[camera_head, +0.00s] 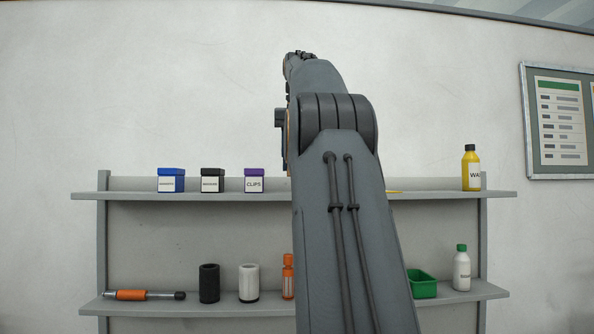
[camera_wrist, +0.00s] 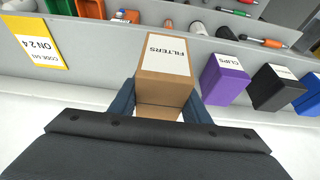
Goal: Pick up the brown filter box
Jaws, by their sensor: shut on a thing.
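The brown filter box (camera_wrist: 164,92), a cardboard box with a white "FILTERS" label, is in the middle of the wrist view. My gripper (camera_wrist: 160,98) has its two blue fingers on either side of the box, shut on it. The box's lower part is partly hidden by the fingers. In the head view the box and the fingertips are hidden behind my arm, which reaches up in front of the shelf.
The purple clips box (camera_wrist: 228,78) stands beside the filter box, with a black box (camera_wrist: 275,86) and a blue box (camera_head: 171,180) beyond. A yellow sign (camera_wrist: 36,42) is on the other side. The lower shelf (camera_head: 210,306) holds several items, including a green bin (camera_head: 422,284).

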